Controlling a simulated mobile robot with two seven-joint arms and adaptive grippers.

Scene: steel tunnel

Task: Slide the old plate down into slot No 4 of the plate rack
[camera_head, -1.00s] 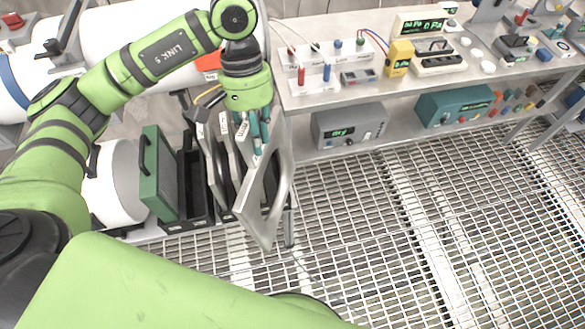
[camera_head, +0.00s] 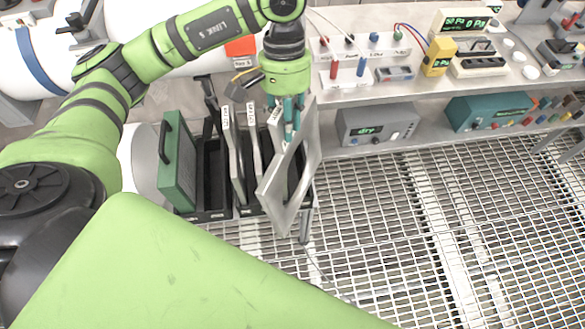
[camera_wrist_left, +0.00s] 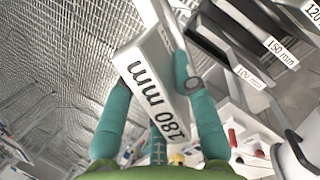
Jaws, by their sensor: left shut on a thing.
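My left gripper (camera_head: 291,108) is shut on the top edge of a grey plate (camera_head: 309,155) with a large opening, at the right end of the plate rack (camera_head: 212,215). In the left wrist view the held plate (camera_wrist_left: 150,85) bears the label "180 mm" between the teal fingers (camera_wrist_left: 155,75). The plate hangs tilted, its lower corner in front of the rack's right end. I cannot tell whether its lower edge is inside a slot. Standing labelled plates (camera_head: 233,150) are beside it on the left; some labels show in the wrist view (camera_wrist_left: 281,52). Slot numbers are not readable. My right gripper is out of view.
A green panel with a black handle (camera_head: 180,170) stands at the rack's left. A steel bench (camera_head: 415,88) with instruments is at the back right, with a grey box (camera_head: 376,124) and a teal box (camera_head: 487,111) on its lower shelf. The grating floor (camera_head: 430,230) at right is clear.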

